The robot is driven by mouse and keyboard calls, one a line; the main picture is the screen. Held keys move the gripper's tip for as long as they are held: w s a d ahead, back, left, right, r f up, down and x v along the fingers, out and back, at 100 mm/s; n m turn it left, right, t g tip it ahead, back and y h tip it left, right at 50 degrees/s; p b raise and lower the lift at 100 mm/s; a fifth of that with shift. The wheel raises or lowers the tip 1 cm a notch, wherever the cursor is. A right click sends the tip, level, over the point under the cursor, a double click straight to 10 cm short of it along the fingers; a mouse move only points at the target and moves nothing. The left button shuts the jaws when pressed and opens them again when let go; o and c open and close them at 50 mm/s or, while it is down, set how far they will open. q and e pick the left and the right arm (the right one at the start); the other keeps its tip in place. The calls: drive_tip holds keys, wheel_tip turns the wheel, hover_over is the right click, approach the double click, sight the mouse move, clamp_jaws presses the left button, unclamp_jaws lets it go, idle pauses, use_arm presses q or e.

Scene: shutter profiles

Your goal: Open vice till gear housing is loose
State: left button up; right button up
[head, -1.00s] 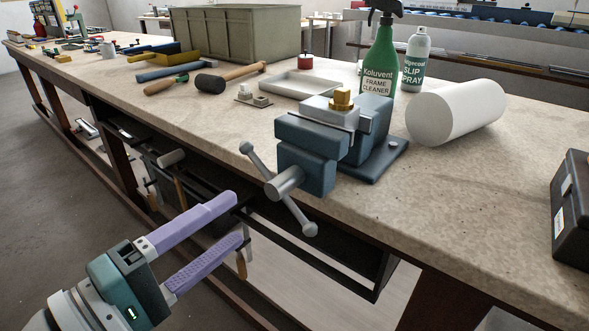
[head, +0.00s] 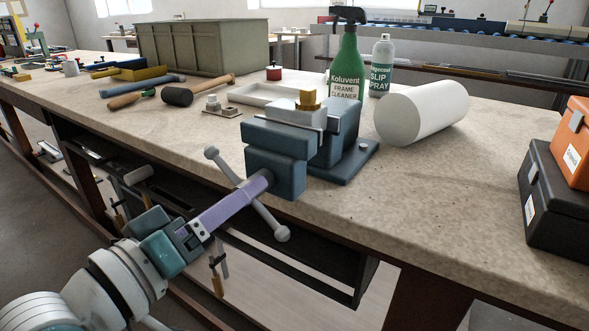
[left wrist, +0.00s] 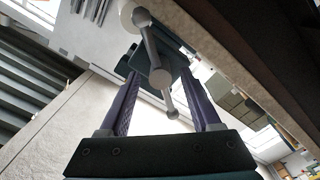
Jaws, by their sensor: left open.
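The blue vice (head: 276,150) stands at the bench's front edge. A brass-coloured piece, seemingly the gear housing (head: 308,99), sits upright between its jaws. The grey handle bar (head: 269,219) slants down to the right through the screw head in front of the vice. My left gripper (head: 258,186) is at the screw head; its fingers hide part of the bar and head. In the left wrist view the open fingers (left wrist: 160,95) lie on either side of the screw head (left wrist: 160,78), with gaps beside it. The bar (left wrist: 151,45) crosses between them. My right gripper is out of view.
A mallet (head: 178,96) lies to the left. Dark and orange cases (head: 555,203) sit at the right. Bench front right is clear.

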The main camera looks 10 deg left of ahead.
use_arm(q)
drive_tip(key=shift+x, duration=0.9)
clamp_jaws()
idle(0.8)
